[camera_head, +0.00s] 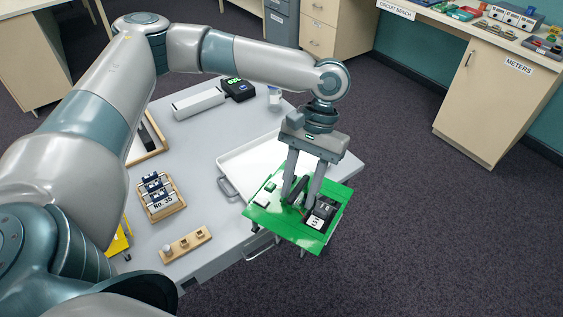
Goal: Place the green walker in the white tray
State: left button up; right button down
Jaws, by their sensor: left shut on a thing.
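The green walker (281,222) is a flat green plate with a black box and small parts on top, and thin legs show below it. My left gripper (296,203) points down and is shut on a part at the middle of the walker. The walker is at the table's right front corner, partly beyond the edge. The white tray (240,163) lies on the table behind and left of the walker, with a grey handle at its left. The walker covers the tray's front right part in the picture. I cannot tell their height difference. My right gripper is not in view.
On the grey table (198,177) stand a wooden holder marked No. 35 (160,200), a wooden block with knobs (186,244), a white bar (198,104), a black device (238,89) and a small cup (274,95). Open floor lies to the right.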

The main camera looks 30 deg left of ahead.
aim_at(311, 175)
pick_arm(q)
jog(key=shift+w+f+m, duration=0.15)
jog(key=shift+w+m, duration=0.35)
jog(key=w+m+y, duration=0.1)
jog(key=w+m, duration=0.1)
jog(key=w+f+m+y, duration=0.1)
jog(key=w+m, duration=0.1)
jog(key=w+a+f+m+t, duration=0.1)
jog(key=w+m, duration=0.1)
jog(key=w, duration=0.1)
jog(key=shift+m+y, duration=0.4)
jog(key=w+a+f+m+t, duration=0.1)
jog(key=w+a+m+t, duration=0.1)
jog(key=w+a+m, duration=0.2)
jog(key=w+a+f+m+t+y+b, duration=0.1)
jog(key=w+a+m+t, duration=0.2)
jog(key=w+a+m, duration=0.2)
jog(key=shift+w+a+f+m, duration=0.3)
jog(key=shift+w+m, duration=1.35)
jog(key=shift+m, duration=1.25)
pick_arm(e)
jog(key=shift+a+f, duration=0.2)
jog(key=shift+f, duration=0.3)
